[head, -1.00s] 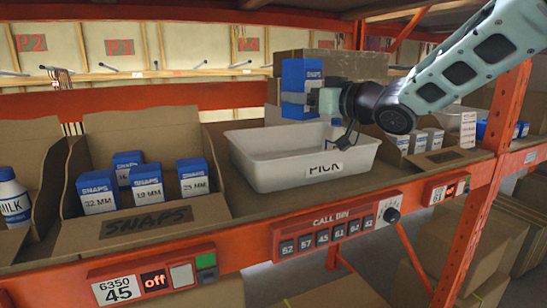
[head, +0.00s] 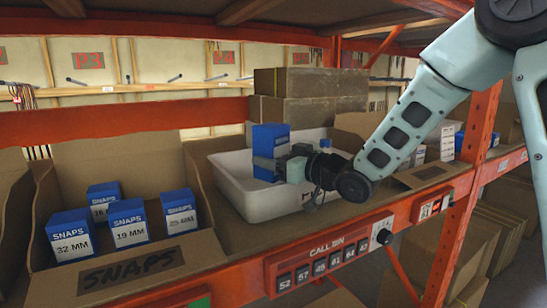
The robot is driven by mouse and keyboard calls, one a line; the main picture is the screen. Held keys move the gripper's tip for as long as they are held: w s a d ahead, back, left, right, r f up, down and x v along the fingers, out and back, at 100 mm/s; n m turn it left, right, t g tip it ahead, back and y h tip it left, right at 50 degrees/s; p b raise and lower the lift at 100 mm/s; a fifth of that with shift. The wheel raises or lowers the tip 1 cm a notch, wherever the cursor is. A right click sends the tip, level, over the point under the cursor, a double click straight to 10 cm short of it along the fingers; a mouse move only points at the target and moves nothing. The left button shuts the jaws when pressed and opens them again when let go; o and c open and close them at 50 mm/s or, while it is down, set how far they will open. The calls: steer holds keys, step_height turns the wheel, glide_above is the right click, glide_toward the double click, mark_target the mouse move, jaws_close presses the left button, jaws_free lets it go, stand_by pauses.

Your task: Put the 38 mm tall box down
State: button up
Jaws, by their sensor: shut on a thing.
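A blue box (head: 270,138) is held upright in my gripper (head: 279,166). Its size marking cannot be read in this view, so I cannot confirm that it is the 38 mm one. The gripper comes from the right and is shut on the box. The box's lower part overlaps the inside of the white PICK bin (head: 228,188), towards its left and middle. Its top stands above the rim. My gripper and arm hide part of the bin's right side. I cannot tell whether the box touches the bin's floor.
A cardboard SNAPS bin (head: 130,268) at left holds several blue-and-white boxes, including a 32 MM box (head: 72,236) and a 19 MM box (head: 129,224). Brown cartons (head: 310,95) stand behind the white bin. An orange upright (head: 462,190) and more cardboard bins are at right.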

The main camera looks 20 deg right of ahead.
steer(key=shift+f, duration=0.25)
steer(key=shift+s+f+b, duration=0.2)
steer(key=shift+f+b, duration=0.55)
steer(key=shift+f, duration=0.05)
steer(key=o, duration=1.2)
steer(key=shift+f, duration=0.15)
steer(key=shift+r+p, duration=0.35)
steer(key=shift+p, duration=0.05)
steer(key=b+v, duration=0.1)
steer(key=v, duration=0.3)
steer(key=b+v, duration=0.2)
steer(key=v, duration=0.2)
steer(key=r+b+v, duration=0.1)
steer(key=v, duration=0.2)
steer(key=shift+s+d+r, duration=0.1)
steer(key=shift+s+d, duration=0.15)
steer(key=shift+d, duration=0.05)
